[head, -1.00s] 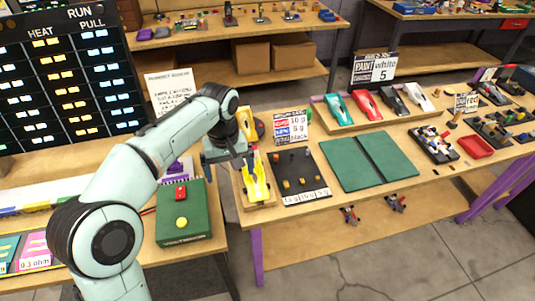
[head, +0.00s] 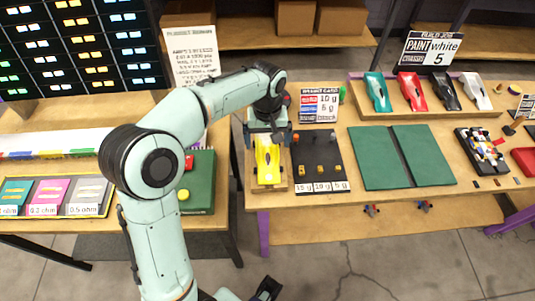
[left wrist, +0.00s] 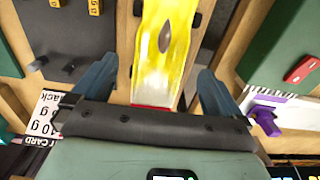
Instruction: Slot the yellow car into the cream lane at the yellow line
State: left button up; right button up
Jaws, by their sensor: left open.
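The yellow car (head: 268,165) lies lengthwise on a wooden stand (head: 285,184) at the left end of the right table. My left gripper (head: 268,137) is at the car's far end, open. In the left wrist view the yellow car (left wrist: 164,45) runs between the two spread fingers of my left gripper (left wrist: 155,92), with a gap on each side. A pale strip (head: 50,141) with coloured marks along its front edge lies on the left table; its lanes and yellow line cannot be told apart. A dark and teal part of mine shows at the bottom; my right gripper is not clear.
A green box (head: 203,165) stands left of the car, across a gap between tables. A dark weight board (head: 318,160) is right beside the car. A green mat (head: 375,157) lies farther right. Several other cars stand in a rack (head: 430,112) behind it.

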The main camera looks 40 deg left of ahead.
aim_at(267, 148)
pick_arm(q)
notch_tip(267, 148, down, 5)
jog(key=shift+f+b, duration=0.15)
jog(key=shift+b, duration=0.2)
jog(key=shift+c, duration=0.3)
jog(key=c, duration=1)
jog(key=shift+c, duration=0.3)
jog(key=shift+r, duration=0.2)
